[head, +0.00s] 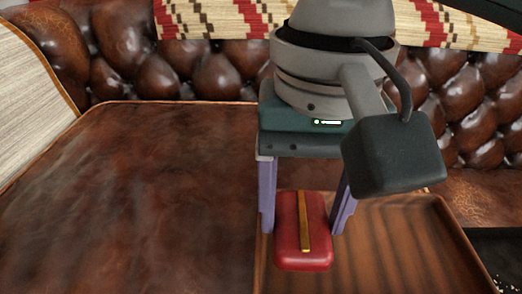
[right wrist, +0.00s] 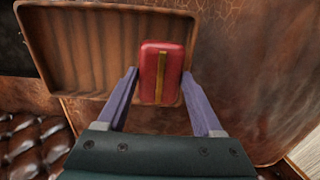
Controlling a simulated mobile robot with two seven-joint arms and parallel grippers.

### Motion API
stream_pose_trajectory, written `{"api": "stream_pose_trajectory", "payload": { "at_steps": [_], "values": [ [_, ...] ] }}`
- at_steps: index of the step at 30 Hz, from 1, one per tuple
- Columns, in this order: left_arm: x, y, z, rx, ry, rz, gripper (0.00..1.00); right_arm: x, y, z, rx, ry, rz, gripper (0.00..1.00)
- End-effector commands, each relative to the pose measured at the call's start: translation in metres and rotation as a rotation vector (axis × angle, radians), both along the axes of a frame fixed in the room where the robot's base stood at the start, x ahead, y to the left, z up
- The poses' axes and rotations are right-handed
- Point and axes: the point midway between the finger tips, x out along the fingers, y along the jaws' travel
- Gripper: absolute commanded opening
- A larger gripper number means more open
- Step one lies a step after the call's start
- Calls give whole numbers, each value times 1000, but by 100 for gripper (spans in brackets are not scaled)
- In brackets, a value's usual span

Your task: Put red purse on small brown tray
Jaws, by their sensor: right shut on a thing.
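The red purse (head: 288,240) has a gold strip down its middle. My right gripper (head: 302,228) points down and is shut on it, with one purple finger at each side. The purse also shows between the fingers in the right wrist view (right wrist: 149,75). The small brown tray (head: 400,250) is wooden with a raised rim. The purse is over the tray's left end in the head view, and over its right end in the right wrist view (right wrist: 85,60). I cannot tell whether the purse touches the tray. My left gripper is not in view.
The tray lies on a brown leather seat (head: 130,190), whose left part is bare. A tufted leather backrest (head: 180,75) stands behind, with a patterned red and cream cloth (head: 210,18) above. A pale armrest or panel (head: 30,110) is at the far left.

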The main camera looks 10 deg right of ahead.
Motion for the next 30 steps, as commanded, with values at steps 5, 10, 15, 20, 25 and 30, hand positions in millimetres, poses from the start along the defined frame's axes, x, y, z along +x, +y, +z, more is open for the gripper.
{"api": "stream_pose_trajectory", "payload": {
  "at_steps": [5, 10, 15, 20, 25, 30],
  "values": [
    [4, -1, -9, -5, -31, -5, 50, 0, 0, -31, -2, 2, 0, 10],
    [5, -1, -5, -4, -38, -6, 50, 0, 0, -29, -1, 1, 0, 10],
    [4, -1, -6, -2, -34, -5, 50, 0, 0, -31, 0, 2, 0, 70],
    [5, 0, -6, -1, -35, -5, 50, 0, 0, -31, 0, 1, 0, 88],
    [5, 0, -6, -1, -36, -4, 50, 0, 0, -31, 0, 1, 0, 98],
    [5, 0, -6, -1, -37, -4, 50, 0, 0, -30, 1, 0, 0, 98]
  ]
}}
